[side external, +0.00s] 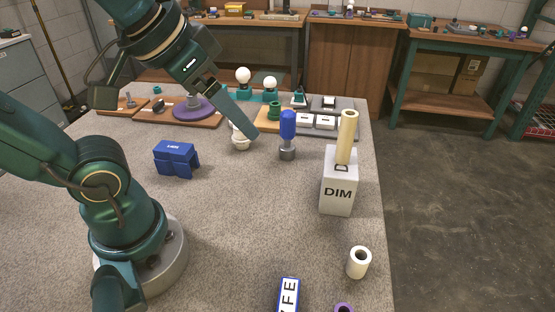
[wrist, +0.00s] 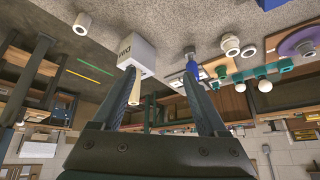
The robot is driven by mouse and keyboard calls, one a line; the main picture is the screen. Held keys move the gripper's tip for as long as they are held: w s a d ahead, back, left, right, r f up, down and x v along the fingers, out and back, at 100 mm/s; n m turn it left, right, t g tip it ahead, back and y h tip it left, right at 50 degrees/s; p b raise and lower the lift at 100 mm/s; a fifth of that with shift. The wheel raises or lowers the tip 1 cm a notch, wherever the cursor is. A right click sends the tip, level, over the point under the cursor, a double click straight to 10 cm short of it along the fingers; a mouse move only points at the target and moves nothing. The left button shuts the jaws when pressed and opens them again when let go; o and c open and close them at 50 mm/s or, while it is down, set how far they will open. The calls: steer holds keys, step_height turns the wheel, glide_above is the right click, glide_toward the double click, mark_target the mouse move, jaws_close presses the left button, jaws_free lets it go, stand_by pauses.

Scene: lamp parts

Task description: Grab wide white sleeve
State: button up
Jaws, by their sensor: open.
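A short, wide white sleeve (side external: 358,263) with a dark round hole stands upright near the table's right edge in the side external view. It also shows at the upper left of the wrist view (wrist: 83,23). My gripper (side external: 250,134) is well away from it, farther back and to the left, above the table. In the wrist view my gripper (wrist: 158,74) is open, with nothing between its fingers. A white round part (side external: 240,142) is behind the fingertips in the side external view and partly hidden by them.
A white DIM box (side external: 338,195) with a tall cream tube (side external: 347,135) stands between my gripper and the sleeve. A blue-handled tool (side external: 288,128) stands near the fingertips. A blue block (side external: 177,160) is left. Bare table surrounds the sleeve's left side.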

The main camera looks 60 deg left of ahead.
steer(key=w+a+r+m+t+y, duration=0.1)
steer(key=w+a+r+t, duration=0.15)
steer(key=w, duration=0.35)
steer(key=w+a+r+t+y, duration=0.1)
steer(key=w+r+t, duration=0.25)
steer(key=w, duration=0.25)
steer(key=m+g+h, duration=0.6)
steer(key=m+h, duration=0.6)
steer(key=h, duration=0.3)
glide_above(357, 253)
steer(key=s+a, duration=0.2)
steer(key=a, duration=0.2)
step_height(357, 253, down, 7)
steer(key=f, duration=1.6)
steer(key=shift+w+d+f, duration=0.1)
steer(key=shift+d+f, duration=0.2)
steer(key=shift+f, duration=0.1)
steer(key=shift+x, duration=2.5)
jaws_close()
